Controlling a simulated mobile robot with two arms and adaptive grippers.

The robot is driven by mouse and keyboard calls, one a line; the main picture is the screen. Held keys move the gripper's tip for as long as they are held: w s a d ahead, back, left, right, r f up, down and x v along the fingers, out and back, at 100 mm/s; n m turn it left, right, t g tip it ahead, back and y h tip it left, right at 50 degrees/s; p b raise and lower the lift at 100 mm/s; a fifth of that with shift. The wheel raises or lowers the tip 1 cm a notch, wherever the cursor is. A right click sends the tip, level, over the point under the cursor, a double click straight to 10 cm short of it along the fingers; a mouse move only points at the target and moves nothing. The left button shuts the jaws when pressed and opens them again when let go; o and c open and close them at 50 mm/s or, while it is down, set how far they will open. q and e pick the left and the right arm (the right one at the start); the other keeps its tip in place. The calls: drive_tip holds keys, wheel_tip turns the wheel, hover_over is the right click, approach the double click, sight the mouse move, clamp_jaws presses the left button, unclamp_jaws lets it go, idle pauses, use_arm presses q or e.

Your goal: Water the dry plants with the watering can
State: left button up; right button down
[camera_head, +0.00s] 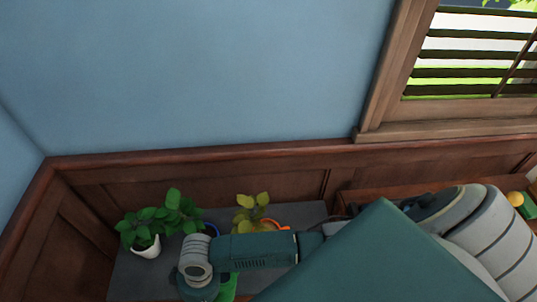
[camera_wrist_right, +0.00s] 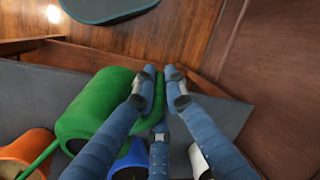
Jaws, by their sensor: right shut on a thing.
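The green watering can (camera_wrist_right: 95,105) fills the middle left of the right wrist view, with a thin green part reaching to the lower left. A bit of the can shows below my arm in the head view (camera_head: 229,286). My right gripper (camera_wrist_right: 161,82) is shut on it at its right side. On the grey surface, a leafy green plant stands in a white pot (camera_head: 148,247), another green plant (camera_head: 182,212) in a blue pot (camera_head: 211,230), and a yellowish plant (camera_head: 250,213) in an orange pot (camera_head: 272,224). The left gripper is not in view.
The grey tabletop (camera_head: 130,277) sits in a corner against wood panelling (camera_head: 110,180). A wooden piece with coloured objects (camera_head: 519,202) is at the right. A window (camera_head: 465,60) is above. My right arm covers much of the lower right.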

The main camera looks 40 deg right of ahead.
drive_tip(key=shift+w+d+r, duration=0.15)
drive_tip(key=shift+d+r, duration=0.1)
drive_tip(key=shift+r, duration=0.1)
idle(0.3)
drive_tip(key=shift+r+y, duration=0.2)
drive_tip(key=shift+y, duration=0.2)
drive_tip(key=shift+d+r, duration=0.2)
drive_tip(key=shift+r, duration=0.3)
drive_tip(key=shift+w+r, duration=0.15)
drive_tip(key=shift+r, duration=0.35)
drive_tip(key=shift+g+y, duration=0.3)
drive_tip(key=shift+y, duration=0.3)
drive_tip(key=shift+s+a+r+p+v, duration=0.15)
drive_tip(key=shift+p+v, duration=0.1)
drive_tip(key=shift+v, duration=0.6)
drive_tip(key=shift+s+a+p+v, duration=0.1)
drive_tip(key=shift+a+p+v, duration=0.1)
drive_tip(key=shift+v, duration=0.6)
drive_tip(key=shift+s+a+r+p+v, duration=0.1)
drive_tip(key=shift+p+v, duration=0.15)
drive_tip(key=shift+v, duration=0.6)
drive_tip(key=shift+w+d+r, duration=0.15)
drive_tip(key=shift+w+r, duration=0.05)
drive_tip(key=shift+r, duration=0.25)
drive_tip(key=shift+r, duration=0.2)
